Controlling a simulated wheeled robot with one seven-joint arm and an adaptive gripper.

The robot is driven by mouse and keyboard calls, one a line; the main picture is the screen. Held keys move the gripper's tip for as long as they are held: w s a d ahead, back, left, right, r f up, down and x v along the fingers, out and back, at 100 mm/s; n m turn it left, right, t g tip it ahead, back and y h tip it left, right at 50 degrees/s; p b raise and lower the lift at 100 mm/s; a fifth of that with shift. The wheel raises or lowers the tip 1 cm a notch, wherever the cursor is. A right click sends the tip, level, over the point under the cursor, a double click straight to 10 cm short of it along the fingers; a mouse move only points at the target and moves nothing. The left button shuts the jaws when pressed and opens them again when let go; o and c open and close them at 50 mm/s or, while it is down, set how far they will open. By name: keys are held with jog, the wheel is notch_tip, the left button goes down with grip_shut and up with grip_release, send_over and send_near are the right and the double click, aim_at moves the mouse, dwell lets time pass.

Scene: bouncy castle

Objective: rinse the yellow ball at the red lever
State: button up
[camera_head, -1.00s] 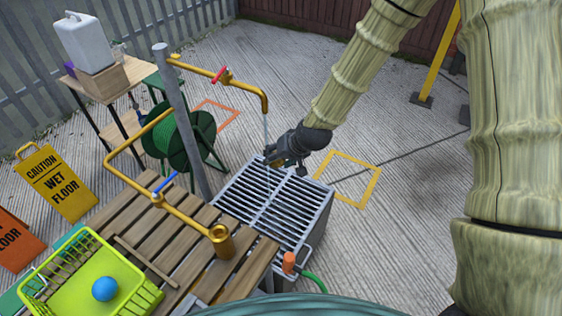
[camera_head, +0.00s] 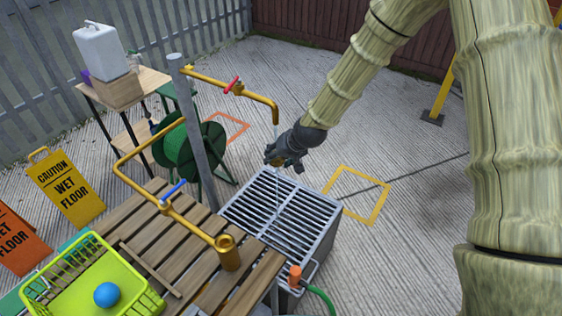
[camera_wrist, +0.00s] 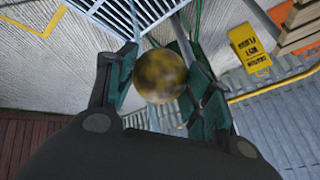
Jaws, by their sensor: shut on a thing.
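The yellow ball (camera_wrist: 160,76) is mottled with dark patches. My gripper (camera_wrist: 155,85) is shut on it, with the ball between the two fingers in the wrist view. In the head view my gripper (camera_head: 277,158) is just below the spout of the upper brass pipe, above the grate, and mostly hides the ball. The red lever (camera_head: 232,86) sits on that upper pipe. A thin water stream (camera_head: 276,132) falls from its spout to the fingers. I cannot tell exactly where it meets the ball.
A metal grated basin (camera_head: 318,212) stands under the spout. A lower brass pipe with a blue lever (camera_head: 173,190) runs over the slatted wooden bench (camera_head: 150,232). A green basket (camera_head: 70,300) holds a blue ball (camera_head: 107,295). A grey post (camera_head: 195,130) and hose reel (camera_head: 190,150) stand left.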

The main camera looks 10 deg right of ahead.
jog(key=shift+w+a+f, duration=0.15)
jog(key=shift+w+a, duration=0.05)
jog(key=shift+w, duration=0.65)
jog(key=shift+w+a+f, duration=0.15)
jog(key=shift+w+a, duration=0.05)
jog(key=shift+w, duration=0.65)
jog(key=shift+d, duration=0.25)
jog(key=shift+w+d, duration=0.15)
jog(key=shift+d, duration=0.25)
jog(key=shift+a, duration=0.3)
jog(key=shift+a, duration=0.35)
jog(key=shift+s, duration=0.2)
jog(key=s+d+p, duration=0.1)
jog(key=s, duration=0.6)
jog(key=shift+s+d, duration=0.3)
jog(key=shift+s, duration=0.05)
